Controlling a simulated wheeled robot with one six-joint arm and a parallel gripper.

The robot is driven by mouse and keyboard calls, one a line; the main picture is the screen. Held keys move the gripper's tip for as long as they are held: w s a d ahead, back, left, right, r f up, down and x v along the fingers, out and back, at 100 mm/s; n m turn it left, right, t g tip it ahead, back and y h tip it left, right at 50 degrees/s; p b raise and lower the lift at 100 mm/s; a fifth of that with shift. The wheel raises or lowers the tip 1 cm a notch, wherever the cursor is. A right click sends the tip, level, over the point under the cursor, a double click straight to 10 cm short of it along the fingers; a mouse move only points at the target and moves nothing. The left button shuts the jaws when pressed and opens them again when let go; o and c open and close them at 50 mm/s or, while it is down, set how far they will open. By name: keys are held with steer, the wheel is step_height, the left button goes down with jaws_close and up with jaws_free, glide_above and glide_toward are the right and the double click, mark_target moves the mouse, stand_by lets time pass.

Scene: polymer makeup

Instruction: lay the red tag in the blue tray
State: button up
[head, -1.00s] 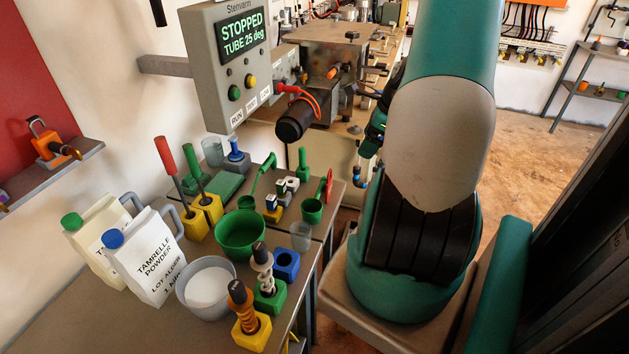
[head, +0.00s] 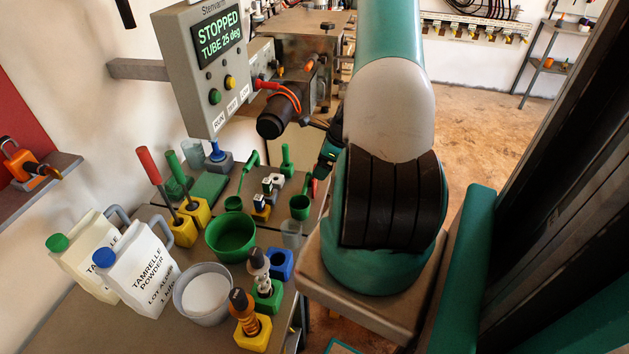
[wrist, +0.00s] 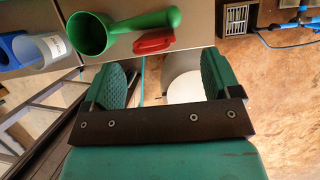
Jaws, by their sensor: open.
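In the wrist view a red tag (wrist: 153,41) lies at the edge of the grey table, close beside a green ladle-like cup (wrist: 92,34). My gripper (wrist: 162,76) is open and empty. Its two green pads stand apart, and the tag shows just beyond the gap between them, not in their grip. I cannot make out a blue tray for certain. A teal-edged flat thing (head: 343,347) is cut off at the bottom of the head view.
The table holds a green bowl (head: 231,237), a grey bowl of white powder (head: 205,293), a blue block (head: 280,263), a clear cup (head: 291,233) and two jugs. A control box (head: 206,65) stands above its far end. Open floor (head: 480,120) lies at the right.

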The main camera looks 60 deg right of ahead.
mark_target(315, 180)
steer(key=shift+a+p+x, duration=0.15)
steer(key=shift+p+x, duration=0.5)
steer(key=shift+x, duration=0.7)
steer(key=shift+a+p+x, duration=0.2)
steer(key=shift+p+x, duration=0.45)
steer(key=shift+x, duration=0.7)
steer(key=shift+c, duration=0.2)
steer(key=shift+r, duration=0.1)
steer(key=c, duration=1)
steer(key=shift+c, duration=0.2)
steer(key=shift+r, duration=0.1)
